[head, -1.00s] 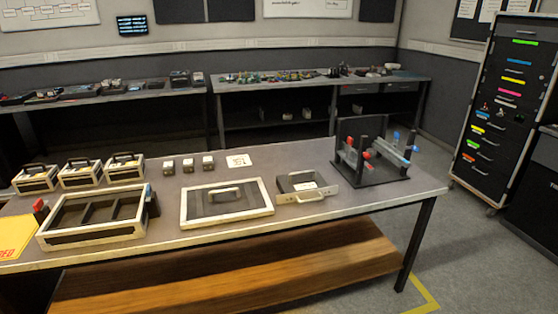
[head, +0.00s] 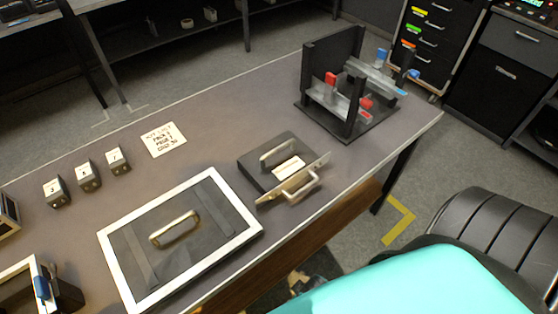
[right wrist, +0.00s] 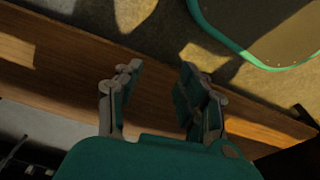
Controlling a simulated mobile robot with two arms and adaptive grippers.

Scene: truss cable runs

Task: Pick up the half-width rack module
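The half-width rack module (head: 262,178) appears to be the small dark box with a top handle, a white label and a silver front plate with a pull handle. In the head view it lies on the table near the front edge, between the framed lid and the black rack stand. My right gripper (right wrist: 160,88) shows in the right wrist view, open with nothing between its fingers, over the wooden lower shelf. It is apart from the module. My left gripper is in neither current view.
The white-framed lid (head: 122,273) lies left of the module. The black rack stand (head: 314,82) with red and blue clamps stands at the table's far right end. Several small numbered blocks (head: 89,178) and a label card (head: 163,140) sit behind. The tabletop behind the module is clear.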

